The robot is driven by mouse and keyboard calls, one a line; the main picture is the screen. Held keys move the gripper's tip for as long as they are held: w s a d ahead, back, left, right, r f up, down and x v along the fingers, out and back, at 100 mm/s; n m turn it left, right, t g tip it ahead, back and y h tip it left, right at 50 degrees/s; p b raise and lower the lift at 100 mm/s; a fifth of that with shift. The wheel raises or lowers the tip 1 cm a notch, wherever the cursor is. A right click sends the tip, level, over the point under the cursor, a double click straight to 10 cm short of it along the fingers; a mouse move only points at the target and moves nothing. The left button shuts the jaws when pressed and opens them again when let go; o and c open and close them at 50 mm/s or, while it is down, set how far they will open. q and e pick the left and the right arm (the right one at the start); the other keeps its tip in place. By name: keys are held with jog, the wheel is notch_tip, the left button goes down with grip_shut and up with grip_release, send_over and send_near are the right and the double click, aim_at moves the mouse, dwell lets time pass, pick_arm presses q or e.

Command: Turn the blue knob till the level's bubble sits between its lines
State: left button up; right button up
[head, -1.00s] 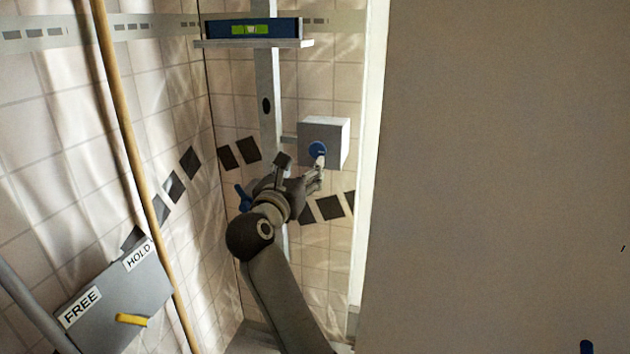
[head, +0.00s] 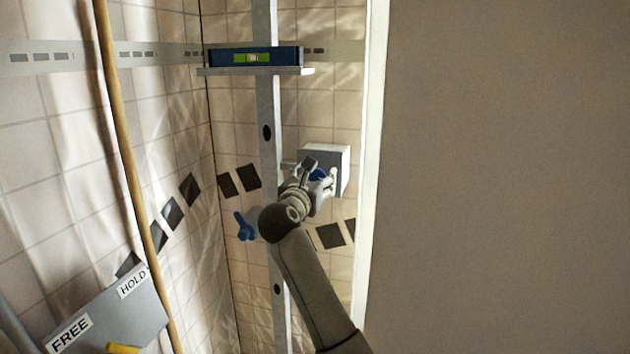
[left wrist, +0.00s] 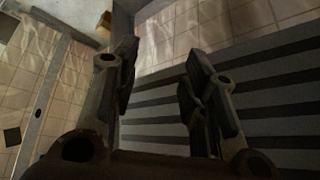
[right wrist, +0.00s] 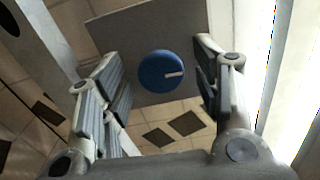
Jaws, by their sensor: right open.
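The blue knob (right wrist: 161,71), with a white pointer mark, is on the front of a grey box (head: 342,160) on the wall. In the right wrist view the knob lies beyond and between the fingers of my right gripper (right wrist: 160,90), which are open and clear of it. In the head view my right gripper (head: 322,178) partly covers the knob. The level (head: 285,57) is a blue bar with a green vial (head: 252,58) on a shelf. Its bubble shows near the vial's middle; whether it is between the lines is too small to tell. My left gripper (left wrist: 155,85) is open and empty.
A vertical metal rail (head: 265,110) runs behind my right arm. A blue handle (head: 243,226) is left of the rail. A panel (head: 115,310) labelled FREE and HOLD and a wooden pole (head: 128,150) stand left. A large plain panel (head: 500,170) fills the right.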

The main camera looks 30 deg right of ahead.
jog(key=c, duration=1)
jog(key=shift+o, duration=0.2)
pick_arm(q)
jog(key=s+a+g+p, duration=0.1)
jog(key=s+g+p, duration=0.2)
jog(key=s, duration=0.2)
pick_arm(e)
jog(key=shift+r+n, duration=0.25)
jog(key=shift+n, duration=0.35)
jog(key=n+p, duration=0.2)
jog(key=p, duration=0.2)
jog(key=shift+f, duration=0.2)
jog(key=n+p, duration=0.1)
jog(key=p, duration=0.1)
jog(key=shift+a+n+p, duration=0.1)
jog(key=shift+n+p, duration=0.2)
jog(key=shift+n, duration=0.1)
pick_arm(q)
jog(key=s+f+g, duration=0.1)
jog(key=s+f, duration=0.2)
jog(key=f, duration=1.8)
jog(key=shift+s+a+f+y, duration=0.15)
jog(key=shift+a+f+y, duration=0.15)
jog(key=shift+f, duration=0.05)
pick_arm(e)
jog(key=shift+w+f, duration=0.1)
jog(key=shift+f, duration=0.05)
jog(key=o, duration=1)
jog(key=shift+c, duration=0.2)
